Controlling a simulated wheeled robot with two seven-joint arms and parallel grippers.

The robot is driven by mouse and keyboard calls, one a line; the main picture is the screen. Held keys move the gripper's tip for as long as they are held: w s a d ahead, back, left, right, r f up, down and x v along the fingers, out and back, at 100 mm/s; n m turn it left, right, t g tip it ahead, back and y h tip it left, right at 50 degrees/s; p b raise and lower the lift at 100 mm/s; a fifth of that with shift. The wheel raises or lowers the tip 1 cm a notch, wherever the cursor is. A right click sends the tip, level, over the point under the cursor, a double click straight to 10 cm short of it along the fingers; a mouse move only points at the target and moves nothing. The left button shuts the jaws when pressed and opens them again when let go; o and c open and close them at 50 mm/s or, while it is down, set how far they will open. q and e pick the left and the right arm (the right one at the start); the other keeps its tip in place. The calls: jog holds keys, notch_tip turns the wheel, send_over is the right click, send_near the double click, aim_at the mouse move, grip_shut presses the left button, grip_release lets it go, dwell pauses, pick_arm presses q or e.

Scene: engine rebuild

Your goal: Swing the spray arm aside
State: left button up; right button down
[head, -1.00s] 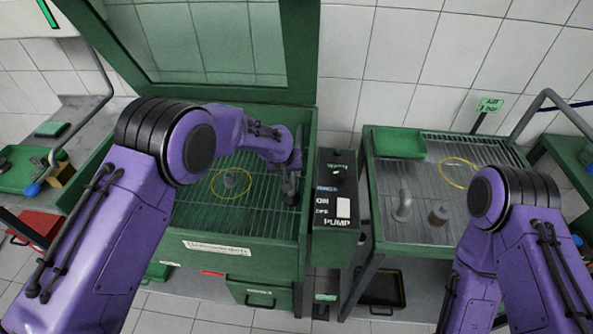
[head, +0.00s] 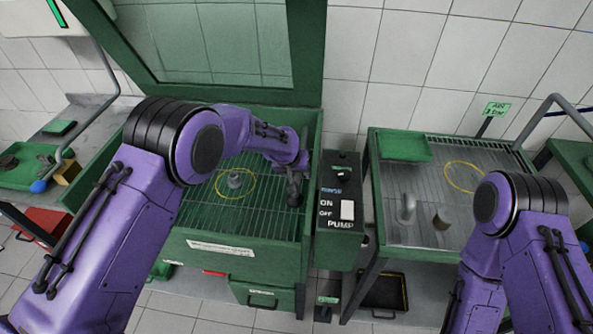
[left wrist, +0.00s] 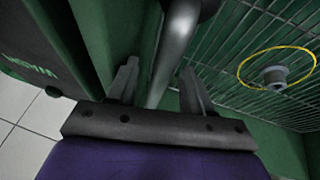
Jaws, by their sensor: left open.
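The spray arm (left wrist: 174,48) appears to be the grey metal pipe in the left wrist view, running down between my left gripper's fingers. My left gripper (left wrist: 157,85) is open, with one finger on each side of the pipe; I cannot tell whether either touches it. In the head view my left gripper (head: 294,190) is at the right side of the green wash basin (head: 205,247), where it and the arm hide most of the pipe. My right gripper is out of view; only my right arm shows.
A small grey part (head: 235,179) stands inside a yellow ring on the basin grate. The pump switch box (head: 339,228) is close on the basin's right. A metal bench (head: 425,235) with a green tray (head: 403,146) stands farther right. The raised lid (head: 305,60) is behind.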

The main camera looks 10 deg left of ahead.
pick_arm(q)
jog(key=b+v, duration=0.2)
jog(key=v, duration=0.8)
jog(key=shift+r, duration=0.25)
